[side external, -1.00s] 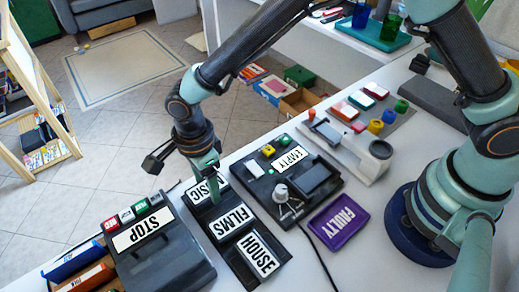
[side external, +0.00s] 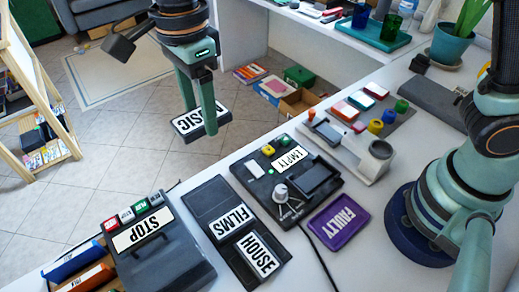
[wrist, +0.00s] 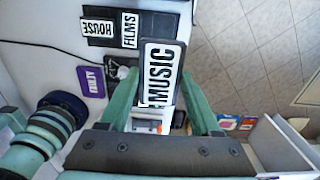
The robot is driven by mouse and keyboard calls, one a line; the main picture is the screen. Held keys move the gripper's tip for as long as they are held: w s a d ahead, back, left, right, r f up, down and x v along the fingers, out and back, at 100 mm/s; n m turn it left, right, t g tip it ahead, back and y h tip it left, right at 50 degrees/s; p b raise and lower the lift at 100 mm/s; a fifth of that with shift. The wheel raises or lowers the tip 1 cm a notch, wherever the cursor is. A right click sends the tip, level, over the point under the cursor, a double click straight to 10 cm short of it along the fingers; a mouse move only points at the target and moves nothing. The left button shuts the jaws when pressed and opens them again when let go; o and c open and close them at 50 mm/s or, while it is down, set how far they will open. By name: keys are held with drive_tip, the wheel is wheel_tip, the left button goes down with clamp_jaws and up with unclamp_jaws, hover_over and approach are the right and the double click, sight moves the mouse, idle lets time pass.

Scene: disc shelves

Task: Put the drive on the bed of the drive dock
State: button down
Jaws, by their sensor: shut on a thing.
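The drive, a black slab with a white MUSIC label (side external: 186,124), is held between the fingers of my gripper (side external: 201,128), up in the air beyond the table's far edge. In the wrist view the drive (wrist: 160,77) lies between both fingers (wrist: 157,90). The device that looks like the drive dock (side external: 262,207) is black, with an EMPTY label, coloured buttons and a grey knob. Its dark raised bed (side external: 317,180) is bare. The dock is right of and below my gripper in the side view. The drive hides most of it in the wrist view.
A black rack (side external: 203,195) holds the FILMS (side external: 230,224) and HOUSE (side external: 258,254) drives; its far slot is empty. A STOP-labelled machine (side external: 170,262) stands left, a purple FAULTY tray (side external: 339,222) right of the rack. A white stand (side external: 372,170) is behind the dock.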

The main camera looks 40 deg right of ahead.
drive_tip(key=s+d+r, duration=0.3)
drive_tip(key=s+d, duration=0.2)
drive_tip(key=d, duration=0.6)
hover_over(313, 177)
drive_tip(key=f, duration=0.1)
wheel_tip(313, 177, down, 20)
drive_tip(key=shift+f, duration=0.1)
drive_tip(key=shift+c, duration=0.5)
unclamp_jaws()
drive_tip(key=shift+f, duration=0.1)
